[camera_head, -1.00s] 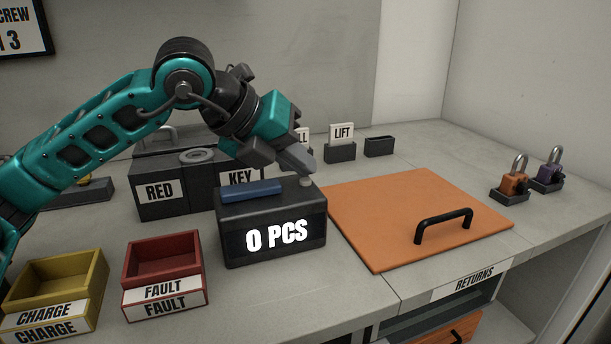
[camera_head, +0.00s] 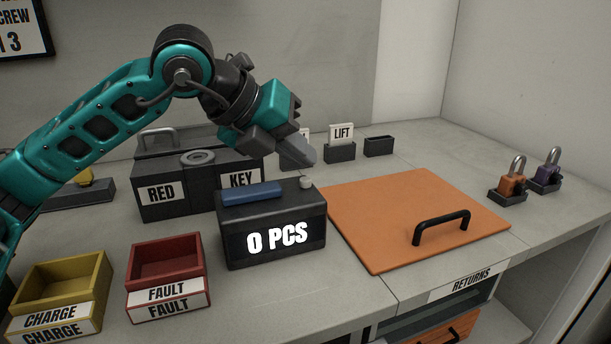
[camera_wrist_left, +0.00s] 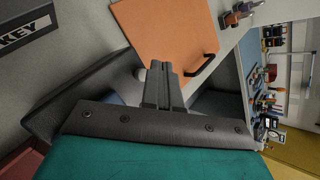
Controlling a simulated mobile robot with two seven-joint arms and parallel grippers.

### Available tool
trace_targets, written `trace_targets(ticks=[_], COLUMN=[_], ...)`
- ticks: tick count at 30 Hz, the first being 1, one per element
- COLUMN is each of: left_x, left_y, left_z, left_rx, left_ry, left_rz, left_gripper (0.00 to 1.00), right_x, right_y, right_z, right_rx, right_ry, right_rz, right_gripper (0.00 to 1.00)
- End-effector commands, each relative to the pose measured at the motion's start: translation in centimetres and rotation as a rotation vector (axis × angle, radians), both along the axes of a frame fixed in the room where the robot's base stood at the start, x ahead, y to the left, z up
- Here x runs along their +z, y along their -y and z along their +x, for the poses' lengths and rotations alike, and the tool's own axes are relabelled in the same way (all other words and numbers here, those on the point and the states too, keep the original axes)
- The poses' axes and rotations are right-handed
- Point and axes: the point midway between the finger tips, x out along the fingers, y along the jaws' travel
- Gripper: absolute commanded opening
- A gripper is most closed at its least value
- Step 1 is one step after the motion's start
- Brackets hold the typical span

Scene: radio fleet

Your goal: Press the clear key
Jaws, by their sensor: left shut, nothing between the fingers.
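A dark counter box (camera_head: 290,215) stands on the bench with a lit display reading "0 PCS". On its top are a blue bar (camera_head: 252,193) and a small round pale key (camera_head: 306,183) near the right end. No label shows on this key, so I cannot read whether it is the clear key. My left gripper (camera_head: 308,162) is shut and empty, with its tips just above the pale key and a visible gap between them. In the left wrist view the closed fingers (camera_wrist_left: 160,72) show beside the pale key (camera_wrist_left: 140,74).
An orange board (camera_head: 400,205) with a black handle lies right of the box. Red (camera_head: 165,270) and yellow (camera_head: 65,280) trays stand to the left. Two padlocks (camera_head: 513,180) sit at the right.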

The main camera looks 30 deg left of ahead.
Motion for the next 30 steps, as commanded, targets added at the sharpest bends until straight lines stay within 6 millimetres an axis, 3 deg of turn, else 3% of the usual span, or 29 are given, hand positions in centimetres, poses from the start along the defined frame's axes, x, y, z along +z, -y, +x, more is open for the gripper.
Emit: trace_targets(ticks=[14,30], left_x=[4.8,4.8], left_y=[0.0,0.0], left_z=[0.0,0.0], left_rx=[0.000,0.000], left_ry=[0.001,0.001], left_rz=[-0.001,-0.001], left_gripper=[0.00,0.00], right_x=[3.7,3.7], right_y=[-0.1,-0.1], right_z=[0.0,0.0], right_rx=[-0.002,-0.004], right_ry=[0.000,0.000], right_rz=[0.003,0.006], right_gripper=[0.38,0.38])
